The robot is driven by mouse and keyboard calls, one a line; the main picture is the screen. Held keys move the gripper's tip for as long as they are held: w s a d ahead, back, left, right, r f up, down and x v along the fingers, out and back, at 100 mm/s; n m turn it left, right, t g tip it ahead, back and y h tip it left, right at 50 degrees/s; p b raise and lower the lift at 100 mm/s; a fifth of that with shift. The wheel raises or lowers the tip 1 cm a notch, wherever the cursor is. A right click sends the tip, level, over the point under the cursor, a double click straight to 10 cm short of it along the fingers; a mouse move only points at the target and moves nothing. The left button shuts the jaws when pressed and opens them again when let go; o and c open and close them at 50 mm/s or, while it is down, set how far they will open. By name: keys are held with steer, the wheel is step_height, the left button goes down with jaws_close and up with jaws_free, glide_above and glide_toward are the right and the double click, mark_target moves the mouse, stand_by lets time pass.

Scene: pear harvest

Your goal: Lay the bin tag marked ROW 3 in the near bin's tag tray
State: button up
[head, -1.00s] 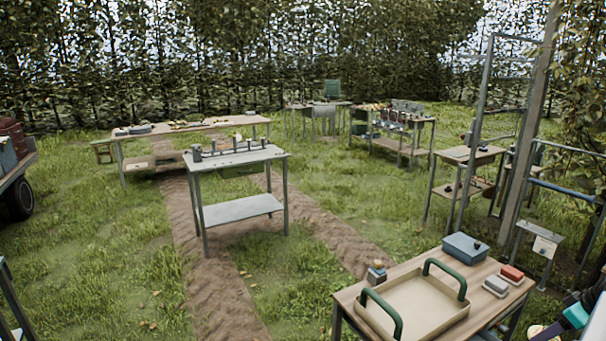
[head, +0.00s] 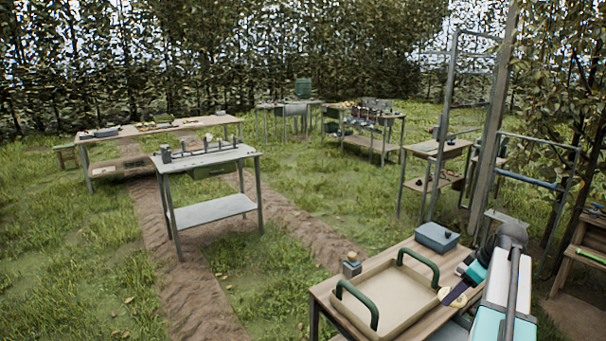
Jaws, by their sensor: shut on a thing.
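My gripper (head: 457,291) is at the right of the head view, low over the right side of the near wooden table (head: 416,325). It is shut on a small pale thing (head: 443,293), which shows at its tip beside the tan tray (head: 395,298) with two green handles. The thing is too small to read, so I cannot tell if it is marked ROW 3. I cannot tell whether it touches the tray's rim. I cannot make out a bin's tag tray. My arm hides the table's right end.
A blue-grey box (head: 437,237) and a small block with a knob (head: 351,265) stand at the table's back edge. A grey metal table (head: 225,212) stands farther left. Metal frames and a post (head: 488,125) rise behind on the right. Open grass lies to the left.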

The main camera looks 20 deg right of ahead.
steer(key=w+a+n+b, duration=0.1)
steer(key=w+a, duration=0.3)
steer(key=a, duration=0.4)
steer(key=w+a+n+b, duration=0.1)
steer(key=w+a, duration=0.4)
steer(key=a, duration=0.3)
steer(key=w+a+n+y+b, duration=0.1)
steer(key=w+a, duration=0.4)
steer(key=a, duration=0.2)
steer(key=shift+a+n+g+b, duration=0.3)
steer(key=shift+a+n, duration=0.1)
steer(key=w+a+m+h+b, duration=0.1)
steer(key=a+m, duration=0.3)
steer(key=a, duration=0.8)
steer(key=a+r+m+t+h+b, duration=0.1)
steer(key=a+m+b, duration=0.2)
steer(key=a, duration=0.9)
steer(key=shift+w+a+m+h, duration=0.3)
steer(key=shift+w+m+h, duration=0.1)
steer(key=shift+m, duration=0.2)
steer(key=shift+s, duration=0.1)
